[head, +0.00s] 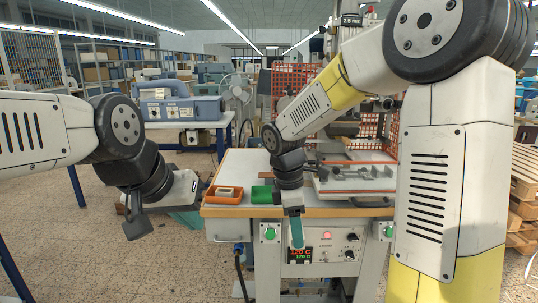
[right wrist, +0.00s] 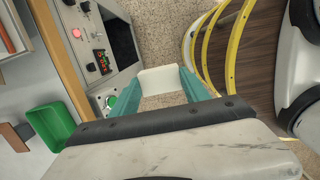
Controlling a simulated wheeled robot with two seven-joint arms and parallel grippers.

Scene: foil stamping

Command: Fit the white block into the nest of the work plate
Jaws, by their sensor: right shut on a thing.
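My right gripper (head: 297,232), with teal fingers, hangs in front of the table's front edge, above the control panel. In the right wrist view the right gripper (right wrist: 160,92) is shut on the white block (right wrist: 162,78), which spans the gap between its fingertips. I cannot make out the block in the head view. The pale work plate (head: 352,184) lies on the table under the press, behind and to the right of the gripper; its nest is not clear. My left gripper (head: 137,222) hangs left of the table, its jaw gap unclear.
An orange tray (head: 211,198) with pale pieces stands at the table's left front. A green bin (head: 262,194) is beside it and shows in the right wrist view (right wrist: 47,128). The control panel (head: 322,250) is below the table edge. An orange mesh guard (head: 291,78) stands behind.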

